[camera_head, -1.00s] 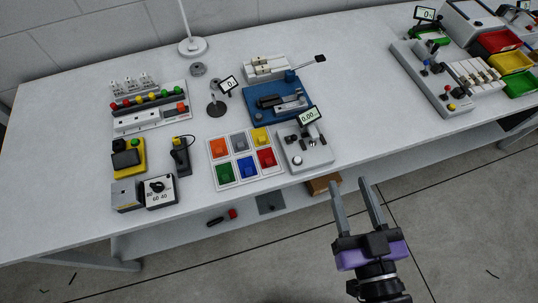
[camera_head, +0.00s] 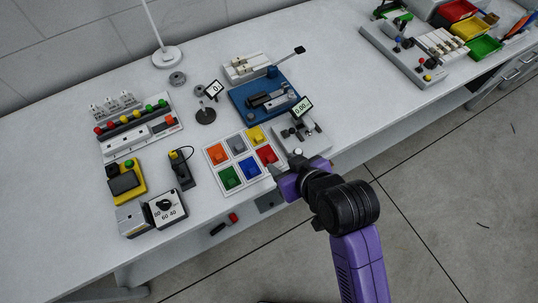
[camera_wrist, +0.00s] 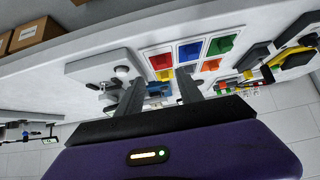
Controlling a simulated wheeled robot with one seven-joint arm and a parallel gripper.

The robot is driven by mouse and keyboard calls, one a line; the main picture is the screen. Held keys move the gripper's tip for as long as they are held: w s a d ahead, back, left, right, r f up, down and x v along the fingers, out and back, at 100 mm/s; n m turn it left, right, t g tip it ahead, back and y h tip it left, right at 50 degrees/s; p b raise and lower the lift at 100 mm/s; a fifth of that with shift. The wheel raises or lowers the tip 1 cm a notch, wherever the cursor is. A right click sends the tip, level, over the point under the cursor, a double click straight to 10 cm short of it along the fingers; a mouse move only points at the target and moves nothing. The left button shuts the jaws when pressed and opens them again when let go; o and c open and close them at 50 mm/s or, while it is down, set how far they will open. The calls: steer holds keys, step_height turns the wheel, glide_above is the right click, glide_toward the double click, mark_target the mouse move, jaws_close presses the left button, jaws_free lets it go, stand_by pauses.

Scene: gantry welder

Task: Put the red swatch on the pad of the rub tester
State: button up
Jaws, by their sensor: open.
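The red swatch (camera_head: 266,154) lies in the front right cell of a white tray (camera_head: 226,192) of coloured swatches. It also shows in the wrist view (camera_wrist: 156,62), a little beyond my fingers. My gripper (camera_head: 276,170) is at the tray's front right corner, close to the red swatch and apart from it. In the wrist view my gripper (camera_wrist: 160,88) is open with nothing between its fingers. A blue-based device (camera_head: 246,112) with a lever stands behind the tray and may be the rub tester. Its pad cannot be made out.
A grey device (camera_head: 316,146) with a small display stands just right of the tray. A black-and-yellow device (camera_head: 127,182), a dial box (camera_head: 166,208) and a dark holder (camera_head: 181,170) stand to the left. A lamp (camera_head: 166,57) stands at the back.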

mark_target(270, 157)
steer(key=p+x, duration=0.1)
steer(key=x, duration=0.6)
steer(key=shift+a, duration=0.25)
jaws_close()
step_height(270, 157, up, 20)
stand_by(0.5)
